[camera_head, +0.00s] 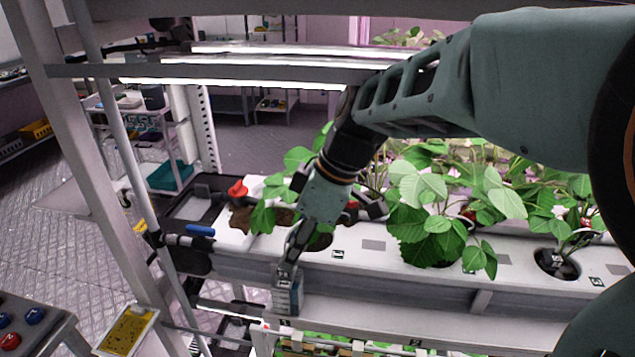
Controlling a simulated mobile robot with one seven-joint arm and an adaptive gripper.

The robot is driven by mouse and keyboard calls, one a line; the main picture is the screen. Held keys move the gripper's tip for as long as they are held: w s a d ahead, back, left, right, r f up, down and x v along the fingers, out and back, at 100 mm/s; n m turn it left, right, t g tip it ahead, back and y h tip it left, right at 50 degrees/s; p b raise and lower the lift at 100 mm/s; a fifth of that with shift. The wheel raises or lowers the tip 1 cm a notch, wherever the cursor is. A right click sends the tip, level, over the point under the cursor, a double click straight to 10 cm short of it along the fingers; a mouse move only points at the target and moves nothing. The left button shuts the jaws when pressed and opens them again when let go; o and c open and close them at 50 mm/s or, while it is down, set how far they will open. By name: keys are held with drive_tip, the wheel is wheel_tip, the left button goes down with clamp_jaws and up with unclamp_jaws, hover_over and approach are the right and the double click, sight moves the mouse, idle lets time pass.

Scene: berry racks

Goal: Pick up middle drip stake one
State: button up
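My gripper (291,262) reaches down in front of the white growing channel (410,262). A dark finger part points down to a small grey-blue box-like holder (286,292) at the channel's front face. The finger tip is at or just above the top of this holder. I cannot tell whether they touch. No drip stake can be made out clearly; one may be hidden by the finger or be too small to see. Whether the gripper holds anything is not clear.
Strawberry plants (432,215) grow in the channel to the right, close to my arm. A red-topped item (237,188) and a dark tray (195,205) lie to the left. A metal rack post (100,190) stands at left. Light bars (250,70) cross above.

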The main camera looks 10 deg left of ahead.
sight(287, 276)
drive_tip(key=x, duration=0.5)
drive_tip(key=shift+f, duration=0.2)
drive_tip(key=c, duration=0.7)
drive_tip(key=shift+o, duration=0.2)
drive_tip(key=shift+r+p, duration=0.2)
drive_tip(key=shift+p, duration=0.15)
